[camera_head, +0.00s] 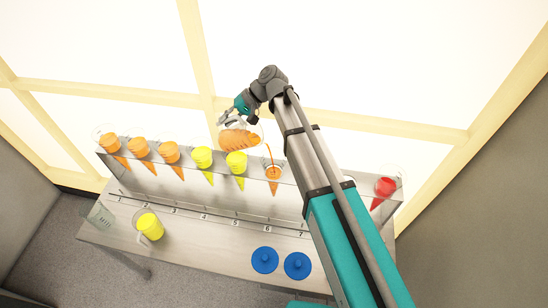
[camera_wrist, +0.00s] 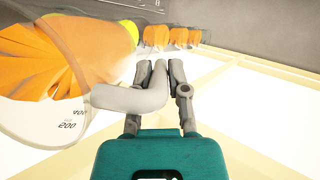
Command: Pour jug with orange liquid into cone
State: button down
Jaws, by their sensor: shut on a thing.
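My gripper (camera_head: 229,115) is shut on the handle of a clear jug (camera_head: 238,140) above the shelf. The jug is tilted and holds orange liquid. A thin orange stream (camera_head: 268,151) falls from its right side into a cone (camera_head: 273,174) in the shelf, which has orange liquid in it. In the wrist view the gripper (camera_wrist: 157,82) has its fingers at the grey handle (camera_wrist: 130,98), and the jug (camera_wrist: 40,70) fills the left side. The stream and the receiving cone do not show clearly there.
The shelf (camera_head: 140,163) also holds three orange cones (camera_head: 140,148) at the left, two yellow cones (camera_head: 236,162) and a red cone (camera_head: 384,188). A yellow jug (camera_head: 149,226), an empty-looking clear jug (camera_head: 98,215) and two blue lids (camera_head: 265,260) are on the table (camera_head: 200,242). My arm hides part of the shelf.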

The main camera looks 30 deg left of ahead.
jog(key=shift+w+d+n+g+y+b, duration=0.2)
jog(key=shift+d+g+y+b, duration=0.1)
jog(key=shift+d+y+b, duration=0.5)
jog(key=shift+w+d+n+g+y+b, duration=0.25)
jog(key=shift+d+y+b, duration=0.25)
jog(key=shift+b, duration=0.6)
dwell(6.1)
